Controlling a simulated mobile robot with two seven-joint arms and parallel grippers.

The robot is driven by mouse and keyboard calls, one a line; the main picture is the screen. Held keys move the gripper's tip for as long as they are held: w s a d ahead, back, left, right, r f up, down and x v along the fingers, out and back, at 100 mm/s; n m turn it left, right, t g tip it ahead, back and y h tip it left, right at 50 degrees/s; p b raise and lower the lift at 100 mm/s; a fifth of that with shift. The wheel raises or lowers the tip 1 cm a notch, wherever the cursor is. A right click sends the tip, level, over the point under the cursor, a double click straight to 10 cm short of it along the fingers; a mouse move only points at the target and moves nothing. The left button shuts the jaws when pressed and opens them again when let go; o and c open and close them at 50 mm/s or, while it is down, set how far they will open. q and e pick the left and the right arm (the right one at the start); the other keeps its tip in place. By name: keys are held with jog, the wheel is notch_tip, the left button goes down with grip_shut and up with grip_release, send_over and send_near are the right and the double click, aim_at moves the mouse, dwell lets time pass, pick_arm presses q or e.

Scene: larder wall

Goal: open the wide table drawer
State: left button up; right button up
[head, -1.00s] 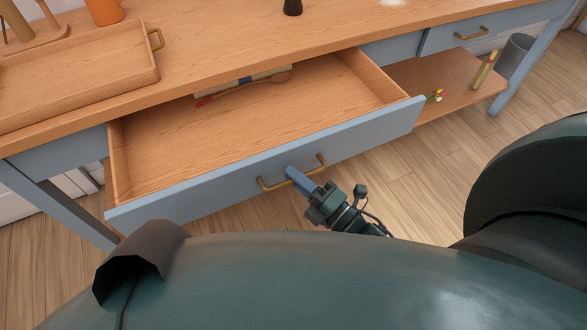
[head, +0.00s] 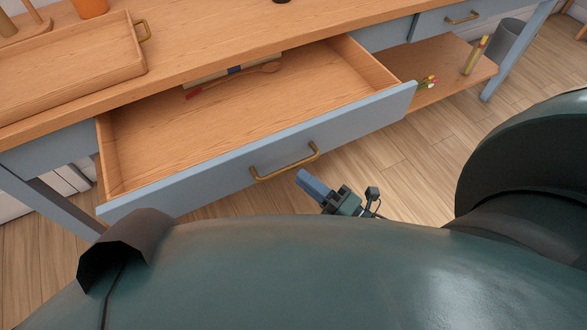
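The wide table drawer (head: 285,165) has a pale blue front and a wooden inside, and it stands pulled well out from under the table top. Its brass bar handle (head: 285,163) is in the middle of the front. My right gripper (head: 306,180) is just in front of and below the handle, apart from it, with nothing seen in it. Its blue fingers overlap in this view, so their gap cannot be made out. My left gripper is not in the head view.
In the drawer, a long red-tipped utensil (head: 209,86) lies near the back. A wooden tray (head: 70,93) sits on the table top (head: 215,50). A lower shelf (head: 443,82) with small items and a grey bin (head: 512,42) are at the right.

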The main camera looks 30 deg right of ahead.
jog(key=v, duration=0.8)
jog(key=shift+b, duration=0.3)
jog(key=shift+s, duration=0.1)
